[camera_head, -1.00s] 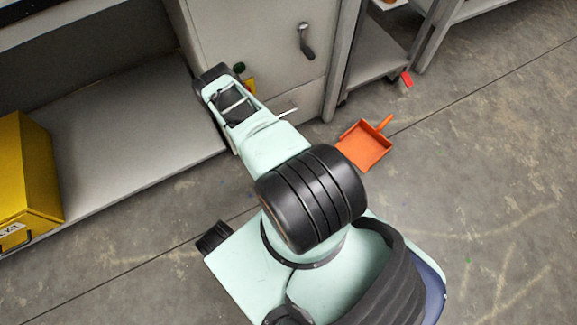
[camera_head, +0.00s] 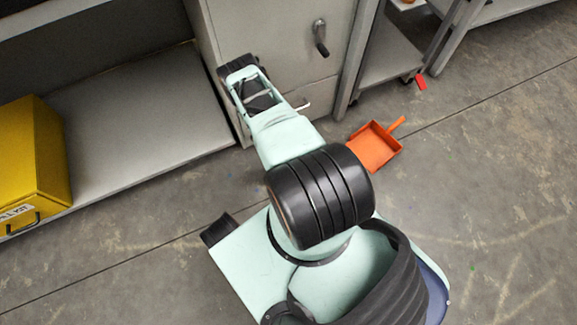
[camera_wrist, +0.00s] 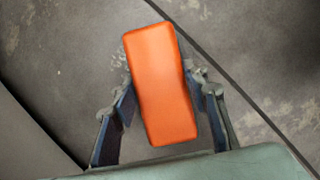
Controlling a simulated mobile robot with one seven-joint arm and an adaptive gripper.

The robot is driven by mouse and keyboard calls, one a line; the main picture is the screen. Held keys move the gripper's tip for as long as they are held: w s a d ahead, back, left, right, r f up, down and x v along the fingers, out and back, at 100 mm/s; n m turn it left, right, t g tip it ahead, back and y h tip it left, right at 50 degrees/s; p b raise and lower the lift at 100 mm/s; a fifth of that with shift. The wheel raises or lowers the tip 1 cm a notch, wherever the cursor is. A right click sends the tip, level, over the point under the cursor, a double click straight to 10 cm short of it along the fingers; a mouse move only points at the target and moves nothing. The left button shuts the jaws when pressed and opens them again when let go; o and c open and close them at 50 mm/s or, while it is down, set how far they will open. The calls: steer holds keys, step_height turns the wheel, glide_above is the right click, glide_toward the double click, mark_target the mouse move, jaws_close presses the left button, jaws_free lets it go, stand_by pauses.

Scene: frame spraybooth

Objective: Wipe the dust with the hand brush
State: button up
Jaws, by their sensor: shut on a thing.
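The hand brush (camera_wrist: 163,85) shows in the wrist view as an orange block, seen from above. My gripper (camera_wrist: 164,97) has a finger on each side of it and is shut on it. The bristles are hidden below. In the head view my forearm reaches toward the grey cabinet and hides the gripper and brush. Pale smudges (camera_wrist: 118,70) lie on the floor beside the brush; I cannot tell whether they are the dust.
An orange dustpan (camera_head: 374,150) lies on the floor right of my arm. A grey cabinet (camera_head: 272,45) and a low shelf (camera_head: 140,125) stand ahead and left. A yellow box (camera_head: 35,155) is at far left. The floor (camera_head: 480,180) at right is mostly open.

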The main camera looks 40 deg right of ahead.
steer(key=shift+s+d, duration=0.7)
steer(key=shift+d, duration=1.95)
steer(key=shift+s+d, duration=0.75)
steer(key=shift+d, duration=1.95)
steer(key=shift+s+d, duration=0.7)
steer(key=shift+d, duration=1.95)
step_height(320, 180, up, 6)
steer(key=p, duration=0.3)
steer(key=shift+p, duration=0.4)
steer(key=shift+w, duration=0.1)
step_height(320, 180, up, 3)
steer(key=shift+p, duration=1)
